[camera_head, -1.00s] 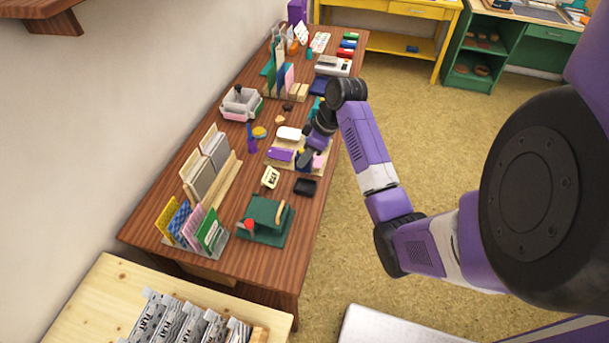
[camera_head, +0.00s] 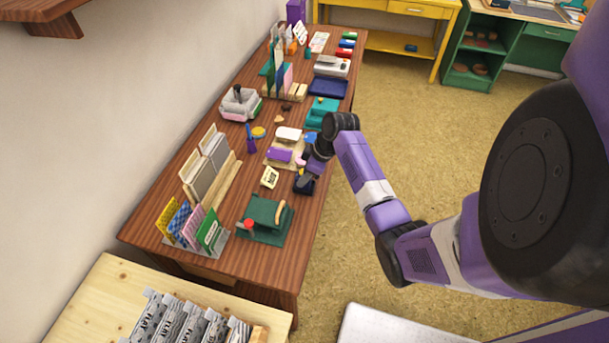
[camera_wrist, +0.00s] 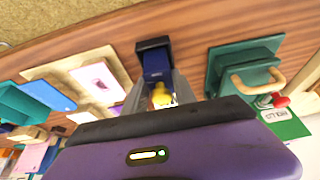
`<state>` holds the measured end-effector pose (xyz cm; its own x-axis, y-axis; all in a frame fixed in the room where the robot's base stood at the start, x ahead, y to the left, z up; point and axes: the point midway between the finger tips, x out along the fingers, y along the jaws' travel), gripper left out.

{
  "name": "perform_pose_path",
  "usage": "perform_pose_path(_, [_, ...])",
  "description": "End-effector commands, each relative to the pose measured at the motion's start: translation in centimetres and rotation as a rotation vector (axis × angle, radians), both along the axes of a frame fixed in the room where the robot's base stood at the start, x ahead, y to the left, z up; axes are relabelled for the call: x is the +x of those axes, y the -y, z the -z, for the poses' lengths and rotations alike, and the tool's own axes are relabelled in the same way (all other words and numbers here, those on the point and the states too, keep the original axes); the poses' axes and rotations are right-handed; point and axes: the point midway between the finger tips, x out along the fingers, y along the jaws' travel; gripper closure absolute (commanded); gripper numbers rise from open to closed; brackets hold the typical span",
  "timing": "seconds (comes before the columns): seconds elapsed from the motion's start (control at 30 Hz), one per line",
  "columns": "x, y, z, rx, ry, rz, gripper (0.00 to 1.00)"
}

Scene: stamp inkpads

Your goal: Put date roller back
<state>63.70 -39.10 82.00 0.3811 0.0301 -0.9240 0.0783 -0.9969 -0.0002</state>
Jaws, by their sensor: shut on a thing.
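My gripper (camera_head: 304,181) is over the front right part of the wooden table. In the wrist view its fingers (camera_wrist: 160,88) are shut on a small blue thing with a yellow part, which appears to be the date roller (camera_wrist: 157,66). A black block-like holder (camera_wrist: 153,43) lies right beyond the roller, and the blue body overlaps it in the picture. I cannot tell whether the roller touches or sits in it. In the head view my gripper hides most of the roller and the holder.
A green stand with a wooden handle (camera_head: 265,222) is close by; it also shows in the wrist view (camera_wrist: 238,62). A beige mat (camera_head: 275,164) with a purple pad (camera_head: 280,155) lies behind. A small cream sign (camera_head: 270,177) stands left of my gripper. The table's right edge is near.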

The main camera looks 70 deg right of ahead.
Motion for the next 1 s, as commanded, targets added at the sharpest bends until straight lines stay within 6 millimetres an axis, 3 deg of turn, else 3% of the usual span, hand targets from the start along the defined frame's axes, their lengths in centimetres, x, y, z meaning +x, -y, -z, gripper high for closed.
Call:
perform_pose_path(0.07, [0.0,0.0,0.2,0.0,0.001,-0.001,1.0])
perform_pose_path(0.1, [0.0,0.0,0.2,0.0,0.0,0.0,0.64])
perform_pose_path(0.2, [0.0,0.0,0.2,0.0,0.0,0.0,0.46])
perform_pose_path(0.63, [-0.1,0.1,-0.6,-0.001,0.001,0.0,0.46])
perform_pose_path(1.0, [-2.8,0.3,-6.9,-0.004,0.002,0.001,0.46])
